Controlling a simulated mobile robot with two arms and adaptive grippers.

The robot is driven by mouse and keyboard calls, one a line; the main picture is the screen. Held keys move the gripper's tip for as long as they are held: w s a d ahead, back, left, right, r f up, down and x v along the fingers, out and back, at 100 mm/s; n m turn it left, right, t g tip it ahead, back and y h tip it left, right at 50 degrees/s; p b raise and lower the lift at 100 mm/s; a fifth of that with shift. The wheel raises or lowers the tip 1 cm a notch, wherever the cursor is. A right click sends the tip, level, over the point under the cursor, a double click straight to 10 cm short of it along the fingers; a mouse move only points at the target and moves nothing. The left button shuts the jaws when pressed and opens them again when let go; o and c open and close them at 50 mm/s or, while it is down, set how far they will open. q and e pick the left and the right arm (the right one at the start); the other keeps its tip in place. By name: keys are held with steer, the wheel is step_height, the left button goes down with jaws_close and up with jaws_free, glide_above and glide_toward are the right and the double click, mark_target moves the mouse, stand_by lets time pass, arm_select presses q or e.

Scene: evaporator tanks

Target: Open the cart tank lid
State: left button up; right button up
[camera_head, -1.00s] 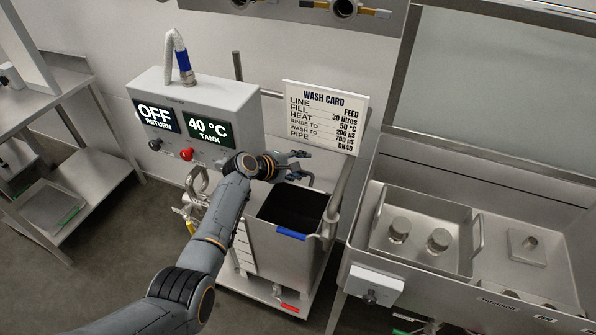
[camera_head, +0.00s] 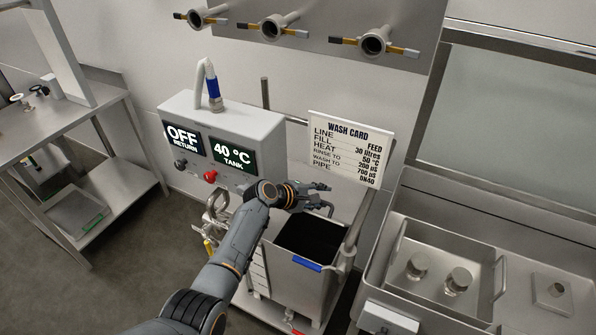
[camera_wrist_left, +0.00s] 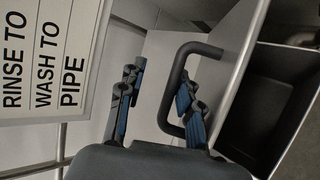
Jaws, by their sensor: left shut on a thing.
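The cart tank (camera_head: 305,279) stands on the cart with its dark inside showing from above. A blue strip (camera_head: 307,264) is on its front rim. My left gripper (camera_head: 325,194) is over the tank's back edge. In the left wrist view, my left gripper (camera_wrist_left: 158,95) has its fingers on either side of a dark U-shaped handle (camera_wrist_left: 168,92), and I take it as shut on that handle. The handle joins a pale metal panel (camera_wrist_left: 232,65) beside the dark opening. I cannot tell how far this panel is tilted. My right gripper is not in view.
The control box (camera_head: 222,133) reads OFF and 40 °C, to the left of the tank. The wash card (camera_head: 346,150) stands close behind the gripper. A sink (camera_head: 480,262) is at right, pipe ports (camera_head: 272,27) above, and a steel table (camera_head: 75,130) at left.

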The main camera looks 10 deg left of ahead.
arm_select(q)
steer(key=a+r+p, duration=0.1)
steer(key=r, duration=0.1)
steer(key=a+r+p, duration=0.1)
steer(key=p, duration=0.1)
steer(key=a+r+p, duration=0.1)
steer(key=r+p, duration=0.1)
steer(key=shift+r, duration=0.35)
steer(key=w+r+p+v, duration=0.1)
steer(key=r+p+v, duration=0.1)
steer(key=v, duration=0.7)
steer(key=shift+d+p, duration=0.2)
steer(key=shift+p, duration=0.4)
